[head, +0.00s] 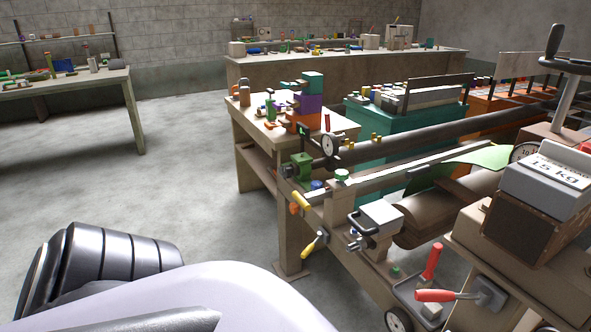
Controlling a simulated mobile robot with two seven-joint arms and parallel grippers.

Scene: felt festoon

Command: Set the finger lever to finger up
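A long machine with a steel bar and dark rollers (425,223) runs from the centre to the right. At its near end are a yellow-handled lever (301,201), a second yellow handle (310,246) hanging tilted below it, and a black-handled lever (357,222) beside a pale box (381,215). I cannot tell which of these is the finger lever, or its setting. My arm links fill the lower left, well apart from the levers. Neither gripper can be made out.
A wooden bench (256,127) stands behind the machine. The grey floor (180,170) at left is clear.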

